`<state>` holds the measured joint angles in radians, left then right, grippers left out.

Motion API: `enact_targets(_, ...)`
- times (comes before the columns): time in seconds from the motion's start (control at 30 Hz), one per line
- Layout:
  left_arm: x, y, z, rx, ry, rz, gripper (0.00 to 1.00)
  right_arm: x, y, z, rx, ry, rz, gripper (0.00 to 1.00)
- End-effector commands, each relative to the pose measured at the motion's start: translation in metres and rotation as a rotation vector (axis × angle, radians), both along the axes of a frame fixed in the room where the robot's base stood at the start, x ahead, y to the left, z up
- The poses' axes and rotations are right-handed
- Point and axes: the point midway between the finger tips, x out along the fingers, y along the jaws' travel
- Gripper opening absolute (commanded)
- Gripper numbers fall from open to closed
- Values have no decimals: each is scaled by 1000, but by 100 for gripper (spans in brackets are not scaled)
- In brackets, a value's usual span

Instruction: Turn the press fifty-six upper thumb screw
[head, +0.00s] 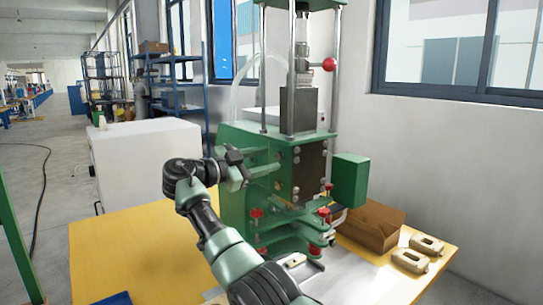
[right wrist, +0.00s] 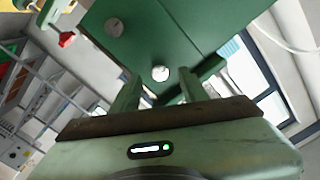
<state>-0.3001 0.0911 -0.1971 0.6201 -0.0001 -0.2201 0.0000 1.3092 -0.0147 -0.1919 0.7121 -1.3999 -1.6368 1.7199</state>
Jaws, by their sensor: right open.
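The green press (head: 310,165) stands on the yellow table. Several red-headed thumb screws show on its lower part, among them one at left (head: 257,212) and one at right (head: 324,211). I cannot tell which is the upper thumb screw of press fifty-six; no number is readable. My right gripper (head: 264,164) is level with the press's middle, at its left side. In the right wrist view its two fingers (right wrist: 160,88) are apart, with a round pale bolt head (right wrist: 160,73) of the green press body seen between them. A red knob (right wrist: 67,39) shows upper left there. My left gripper is out of view.
A cardboard box (head: 371,226) and tan plastic parts (head: 410,261) lie right of the press. A red ball-ended lever (head: 329,64) sticks out above. A white cabinet (head: 147,165) stands behind left. The yellow table's left part (head: 120,250) is mostly clear.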

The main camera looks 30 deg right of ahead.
Motion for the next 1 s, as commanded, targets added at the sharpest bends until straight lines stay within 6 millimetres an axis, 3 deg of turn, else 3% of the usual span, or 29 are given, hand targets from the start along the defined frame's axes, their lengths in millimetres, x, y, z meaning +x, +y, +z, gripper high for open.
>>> enact_targets(0.2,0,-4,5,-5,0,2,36,2,-20,0,-1,0,-1,44)
enact_targets(0.47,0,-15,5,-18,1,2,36,2,-22,0,-1,0,1,44)
enact_targets(0.63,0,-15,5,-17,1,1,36,2,-22,0,-1,0,0,2)
enact_targets(1.0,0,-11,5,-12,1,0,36,2,-22,0,-4,32,-1,0)
